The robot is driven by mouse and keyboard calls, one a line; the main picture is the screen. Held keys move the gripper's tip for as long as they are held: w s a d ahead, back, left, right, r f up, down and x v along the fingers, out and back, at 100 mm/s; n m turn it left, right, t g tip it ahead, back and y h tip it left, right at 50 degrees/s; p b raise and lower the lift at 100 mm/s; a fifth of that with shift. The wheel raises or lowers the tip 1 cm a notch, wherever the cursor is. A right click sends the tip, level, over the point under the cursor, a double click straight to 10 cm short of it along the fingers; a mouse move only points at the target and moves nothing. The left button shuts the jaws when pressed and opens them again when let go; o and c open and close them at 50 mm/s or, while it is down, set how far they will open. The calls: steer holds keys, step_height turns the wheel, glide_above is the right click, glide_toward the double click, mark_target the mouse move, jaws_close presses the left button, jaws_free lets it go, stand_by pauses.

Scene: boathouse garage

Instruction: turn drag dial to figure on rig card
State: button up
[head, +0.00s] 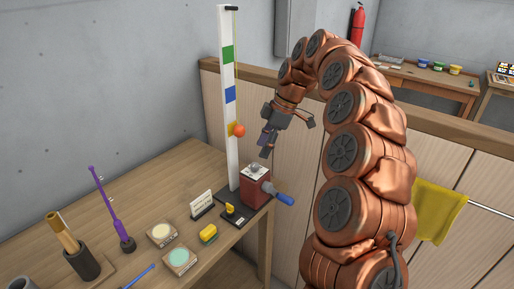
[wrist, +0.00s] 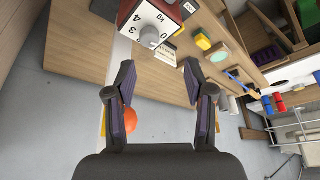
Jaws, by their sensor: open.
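The drag dial (wrist: 150,38) is a grey round knob on a white plate with black figures, on top of a red box (head: 257,187) with a blue crank handle (head: 285,198). In the head view the dial (head: 254,168) shows small; its pointer setting is not clear. The rig card (head: 202,203) is a small white card standing on the table, left of the red box; its writing is too small to read. My gripper (head: 287,138) is open and empty, above and apart from the dial. In the wrist view both fingers (wrist: 158,72) are spread, with the dial beyond their tips.
A tall white post (head: 227,95) with coloured bands and an orange ball (head: 239,130) rises close to my gripper. A wooden partition stands behind my arm.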

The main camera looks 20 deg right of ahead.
mark_target(255, 165)
steer(key=shift+w+d+p+x, duration=0.2)
steer(key=shift+p+x, duration=0.35)
steer(key=shift+x, duration=0.6)
steer(key=shift+w+d+p+x, duration=0.1)
steer(key=shift+w+p+x, duration=0.1)
steer(key=shift+p+x, duration=0.7)
steer(key=shift+w+d+p+x, duration=0.15)
steer(key=shift+w+p+x, duration=0.1)
steer(key=shift+x, duration=1.15)
steer(key=shift+f, duration=0.15)
jaws_close()
